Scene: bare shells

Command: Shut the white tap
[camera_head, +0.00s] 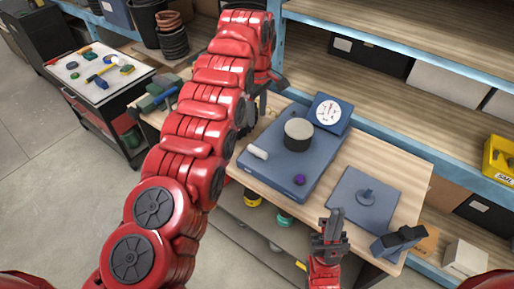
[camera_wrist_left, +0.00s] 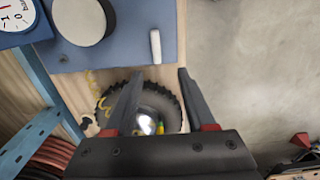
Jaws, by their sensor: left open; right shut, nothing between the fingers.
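The white tap handle (camera_head: 257,152), a short white bar, sits at the left edge of a blue panel (camera_head: 262,178) on the wooden bench. It also shows in the left wrist view (camera_wrist_left: 155,46), just beyond my left fingertips and apart from them. My left gripper (camera_wrist_left: 161,73) is open, over a dark ridged round part with a shiny centre (camera_wrist_left: 147,112). In the head view my left arm hides most of that part. My right gripper (camera_head: 334,214) is shut and empty, near the front of the bench, left of a flat blue plate (camera_head: 361,199).
The panel bears a grey-topped cylinder (camera_head: 298,136), a purple knob (camera_head: 299,180) and a dial gauge (camera_head: 329,112). A dark block (camera_head: 398,241) stands at the bench's right end. Blue-framed shelves (camera_head: 400,134) rise behind. A cart with tools (camera_head: 98,73) stands at the left.

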